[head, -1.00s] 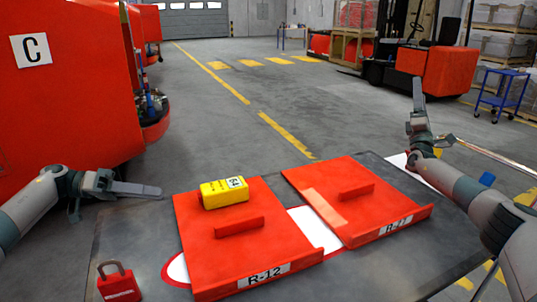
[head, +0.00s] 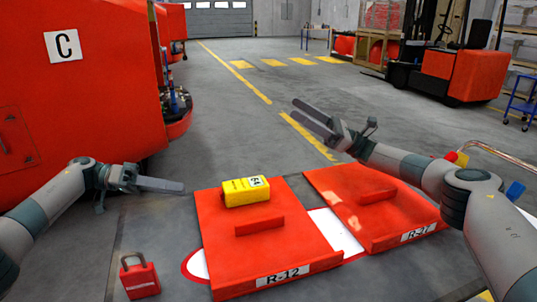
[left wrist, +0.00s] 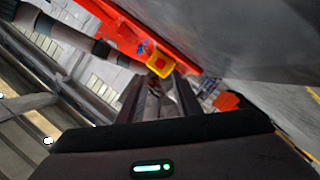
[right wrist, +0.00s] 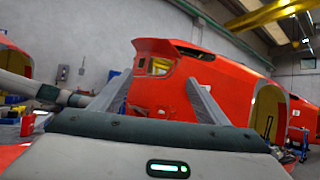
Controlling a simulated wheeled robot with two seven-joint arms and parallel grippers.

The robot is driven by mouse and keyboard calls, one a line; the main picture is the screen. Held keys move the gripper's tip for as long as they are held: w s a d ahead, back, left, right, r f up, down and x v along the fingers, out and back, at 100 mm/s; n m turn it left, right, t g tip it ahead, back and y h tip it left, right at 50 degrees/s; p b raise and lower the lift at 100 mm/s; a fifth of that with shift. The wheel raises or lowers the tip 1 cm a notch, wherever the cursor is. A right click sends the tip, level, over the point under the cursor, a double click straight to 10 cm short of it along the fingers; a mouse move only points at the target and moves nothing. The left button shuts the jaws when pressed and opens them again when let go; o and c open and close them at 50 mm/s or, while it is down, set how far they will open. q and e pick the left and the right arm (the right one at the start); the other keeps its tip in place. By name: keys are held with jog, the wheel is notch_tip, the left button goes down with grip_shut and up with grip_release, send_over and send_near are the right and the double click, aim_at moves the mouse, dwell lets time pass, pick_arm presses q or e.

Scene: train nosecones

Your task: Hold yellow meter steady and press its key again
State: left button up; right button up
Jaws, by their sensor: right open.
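The yellow meter (head: 240,194) lies on the far part of the red panel marked R-12 (head: 300,262), with a white number label on its right end. Its key is too small to make out. My left gripper (head: 180,187) is left of the meter, apart from it and empty; its fingers show with a gap between them in the left wrist view (left wrist: 160,85). My right gripper (head: 298,112) is open and empty, beyond the panels and up to the right of the meter. Its spread fingers show in the right wrist view (right wrist: 160,85).
A second red panel (head: 385,225) lies right of the first, with a raised handle. A big red nosecone marked C (head: 90,100) stands at left; a forklift (head: 455,70) stands far right.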

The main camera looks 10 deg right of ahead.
jog(key=s+a+f+n+g+h, duration=0.4)
jog(key=s+a+f+g+h, duration=0.1)
jog(key=s+a+f+g, duration=0.2)
jog(key=a+f+g, duration=0.1)
jog(key=a+g, duration=0.1)
jog(key=a, duration=0.1)
jog(key=shift+a+f+n+g, duration=0.25)
jog(key=shift+a+n+g, duration=0.05)
jog(key=shift+a, duration=0.05)
jog(key=shift+f, duration=0.15)
send_near(223, 188)
jog(key=shift+s+a, duration=0.15)
jog(key=shift+a, duration=1.1)
jog(key=shift+s+a, duration=0.15)
jog(key=shift+a, duration=1.1)
jog(key=c, duration=1.4)
